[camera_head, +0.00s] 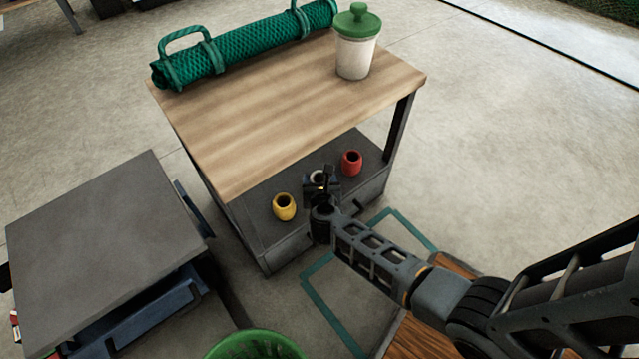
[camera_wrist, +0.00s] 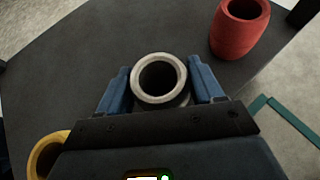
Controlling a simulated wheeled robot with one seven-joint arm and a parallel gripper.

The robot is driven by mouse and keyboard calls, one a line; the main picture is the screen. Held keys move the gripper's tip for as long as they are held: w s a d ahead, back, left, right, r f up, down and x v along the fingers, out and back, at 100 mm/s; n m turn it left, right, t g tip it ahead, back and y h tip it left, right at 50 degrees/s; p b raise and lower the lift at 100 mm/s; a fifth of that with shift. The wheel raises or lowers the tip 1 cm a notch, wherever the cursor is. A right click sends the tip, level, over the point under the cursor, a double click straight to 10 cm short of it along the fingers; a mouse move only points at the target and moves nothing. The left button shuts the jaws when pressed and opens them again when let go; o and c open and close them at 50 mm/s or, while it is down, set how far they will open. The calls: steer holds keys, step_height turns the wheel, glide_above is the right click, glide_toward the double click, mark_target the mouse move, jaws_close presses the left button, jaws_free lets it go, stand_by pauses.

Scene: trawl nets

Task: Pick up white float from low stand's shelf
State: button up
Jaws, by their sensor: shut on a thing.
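The white float (camera_wrist: 159,74) is a short hollow cylinder, upright with its round opening facing up. It stands at the dark shelf (camera_head: 260,205) of the low stand (camera_head: 300,110), between the yellow and red floats. My gripper (camera_wrist: 160,88) is shut on the white float, one blue finger on each side of it. In the head view the white float (camera_head: 318,176) shows only in part behind my gripper (camera_head: 320,183). I cannot tell whether its base touches the shelf.
A yellow float (camera_head: 284,207) stands left of my gripper and a red float (camera_head: 351,162) right of it. The wooden top above carries a green net roll (camera_head: 240,47) and a white jar with green lid (camera_head: 355,50). A grey table (camera_head: 100,235) stands left.

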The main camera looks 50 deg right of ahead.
steer(key=shift+c, duration=1.3)
